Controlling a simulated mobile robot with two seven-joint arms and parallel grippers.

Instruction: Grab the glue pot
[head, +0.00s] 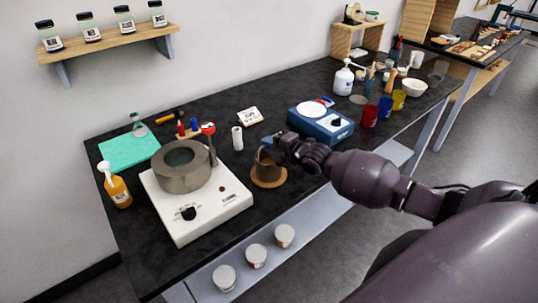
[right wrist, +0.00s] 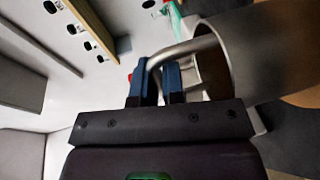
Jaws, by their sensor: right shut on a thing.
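The glue pot (head: 264,170) is a grey-brown metal cylinder with a side handle, near the middle of the black bench. It stands on or just above a round cork mat (head: 270,184); I cannot tell if they touch. My right gripper (head: 269,141) is at the pot's upper rim, with the arm coming in from the right. In the right wrist view its two blue fingers (right wrist: 157,80) are shut on the curved metal handle, beside the pot's open mouth and wall (right wrist: 262,55). My left gripper is in neither view.
A white hotplate unit (head: 205,212) with a thick grey ring-shaped vessel (head: 182,168) stands left of the pot. A blue device (head: 320,123) is behind it, and a white cylinder (head: 237,138) to its back left. Coloured cups (head: 370,116) stand at right.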

